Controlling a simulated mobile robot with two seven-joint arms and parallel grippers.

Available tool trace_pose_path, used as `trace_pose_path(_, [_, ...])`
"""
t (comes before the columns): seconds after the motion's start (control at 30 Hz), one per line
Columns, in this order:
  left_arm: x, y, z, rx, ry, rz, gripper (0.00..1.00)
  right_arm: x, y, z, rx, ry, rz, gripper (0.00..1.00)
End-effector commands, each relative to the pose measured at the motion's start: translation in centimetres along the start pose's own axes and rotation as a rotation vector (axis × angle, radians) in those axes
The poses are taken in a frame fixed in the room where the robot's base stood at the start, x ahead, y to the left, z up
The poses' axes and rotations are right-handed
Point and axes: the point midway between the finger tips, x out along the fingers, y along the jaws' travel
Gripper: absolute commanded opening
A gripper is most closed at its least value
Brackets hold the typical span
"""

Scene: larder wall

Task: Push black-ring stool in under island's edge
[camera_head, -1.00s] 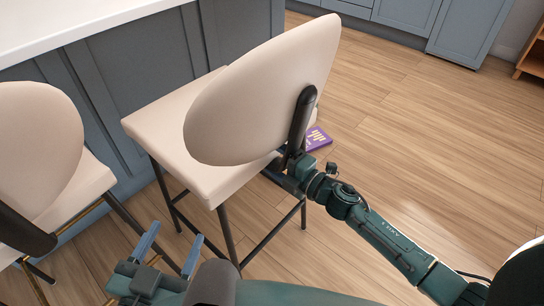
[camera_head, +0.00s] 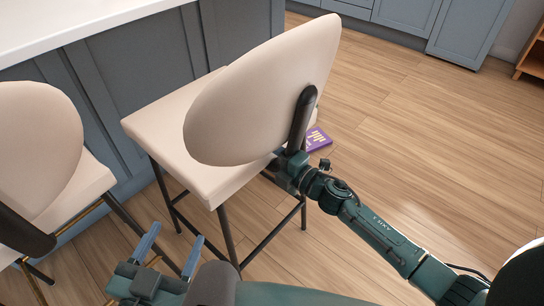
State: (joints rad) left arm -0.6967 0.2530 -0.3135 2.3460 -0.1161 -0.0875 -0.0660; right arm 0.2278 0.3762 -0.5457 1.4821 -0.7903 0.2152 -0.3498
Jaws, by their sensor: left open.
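The black-ring stool (camera_head: 165,135) stands upright in the middle, with a cream seat and oval back, black legs and a black foot ring (camera_head: 270,237). Its seat's far side is close to the island's blue-grey panel (camera_head: 135,85). The island's white top edge (camera_head: 90,28) is at upper left. My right gripper (camera_head: 283,170) is at the black bracket behind the stool's back, low down; its fingers are mostly hidden and contact is unclear. My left gripper (camera_head: 167,250) is open and empty at the bottom left, in front of the stool.
A second cream stool (camera_head: 45,150) with a brass foot ring stands at the left. A purple book or box (camera_head: 318,139) lies on the floor behind the black-ring stool. Blue cabinets (camera_head: 480,30) line the back.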

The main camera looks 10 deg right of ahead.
Motion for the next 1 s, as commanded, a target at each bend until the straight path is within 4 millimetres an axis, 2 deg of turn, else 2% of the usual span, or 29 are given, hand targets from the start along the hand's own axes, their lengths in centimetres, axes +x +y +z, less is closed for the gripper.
trace_pose_path(0.03, [0.01,0.00,0.00,0.000,0.000,0.000,0.62,-0.01,0.01,0.00,0.000,0.000,0.000,0.34])
trace_pose_path(0.47, [0.07,-0.03,-0.05,0.001,0.002,0.000,0.62,-0.03,0.00,0.00,0.000,0.000,0.000,0.00])
trace_pose_path(1.0, [0.11,0.01,0.29,-0.001,0.004,-0.003,0.62,-0.07,-0.59,-0.02,0.000,0.001,-0.003,0.00])
